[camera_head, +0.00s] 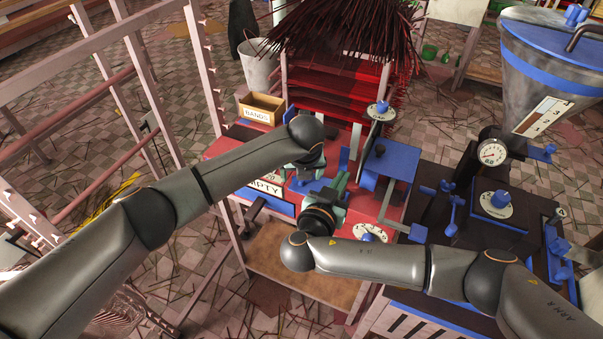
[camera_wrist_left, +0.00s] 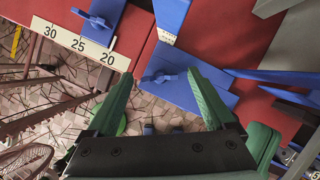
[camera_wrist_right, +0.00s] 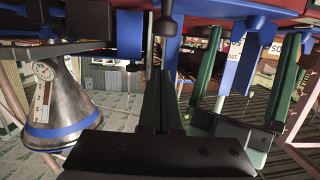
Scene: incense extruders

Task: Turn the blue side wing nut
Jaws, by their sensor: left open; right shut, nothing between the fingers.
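A blue wing nut (camera_wrist_left: 160,78) sits on a blue plate (camera_wrist_left: 190,100) on the red machine, in the left wrist view. My left gripper (camera_wrist_left: 159,86) is open, its green fingers on either side of the nut; contact cannot be told. In the head view its fingers are largely hidden beside the other hand. My right gripper (camera_head: 338,186) is shut and empty at the front of the red machine. Its closed fingers (camera_wrist_right: 163,74) show in the right wrist view below blue machine parts, with another pair of green fingers to their right.
A second blue wing-shaped piece (camera_wrist_left: 94,20) sits by a scale marked 30, 25, 20. A cardboard box (camera_head: 263,108) and a bundle of dark sticks (camera_head: 345,30) are at the back. A black bench (camera_head: 440,175) with blue fittings and a metal hopper (camera_head: 550,65) stand at the right.

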